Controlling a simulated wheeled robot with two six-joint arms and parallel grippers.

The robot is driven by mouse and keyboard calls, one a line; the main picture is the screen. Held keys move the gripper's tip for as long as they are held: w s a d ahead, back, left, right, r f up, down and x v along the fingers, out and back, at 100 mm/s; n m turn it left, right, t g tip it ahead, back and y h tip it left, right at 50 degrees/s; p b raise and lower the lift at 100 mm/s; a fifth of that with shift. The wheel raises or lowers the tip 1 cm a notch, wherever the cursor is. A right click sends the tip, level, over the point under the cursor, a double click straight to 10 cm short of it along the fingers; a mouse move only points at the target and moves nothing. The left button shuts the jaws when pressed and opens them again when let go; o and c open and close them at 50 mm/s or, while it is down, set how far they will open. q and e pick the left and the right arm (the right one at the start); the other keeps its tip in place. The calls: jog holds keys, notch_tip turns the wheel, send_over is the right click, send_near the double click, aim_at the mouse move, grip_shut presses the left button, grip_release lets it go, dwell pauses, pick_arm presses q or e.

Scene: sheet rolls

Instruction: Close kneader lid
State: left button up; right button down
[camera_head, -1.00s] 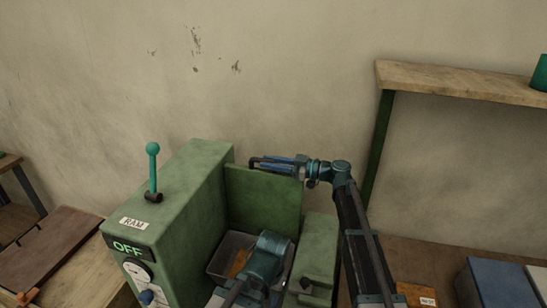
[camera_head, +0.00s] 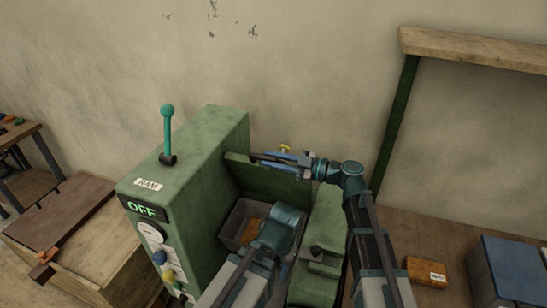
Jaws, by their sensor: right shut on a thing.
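The kneader (camera_head: 195,160) is a green machine with an open chamber. Its green lid (camera_head: 275,183) stands raised at the back of the chamber. My right gripper (camera_head: 268,159) reaches in from the right, fingers pointing left, and is shut at the lid's upper edge. A small yellow part (camera_head: 285,149) shows just behind this gripper. My left arm comes up from the bottom in front of the chamber and covers part of it; its fingers cannot be seen. Inside the chamber, a grey trough (camera_head: 233,222) holds an orange-brown piece (camera_head: 251,232).
A teal-knobbed lever (camera_head: 168,135) stands on the machine above a lit OFF display (camera_head: 143,209). A wooden shelf (camera_head: 470,50) is at the upper right. A blue bin (camera_head: 508,272) and an orange-brown block (camera_head: 427,271) sit on the right bench. A wooden crate (camera_head: 110,265) stands left.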

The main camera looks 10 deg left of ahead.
jog(key=c, duration=0.8)
grip_release()
jog(key=shift+o, duration=0.2)
jog(key=shift+d, duration=0.1)
jog(key=s+d, duration=0.2)
jog(key=d, duration=1.1)
jog(key=shift+s+d, duration=0.25)
jog(key=shift+s, duration=0.1)
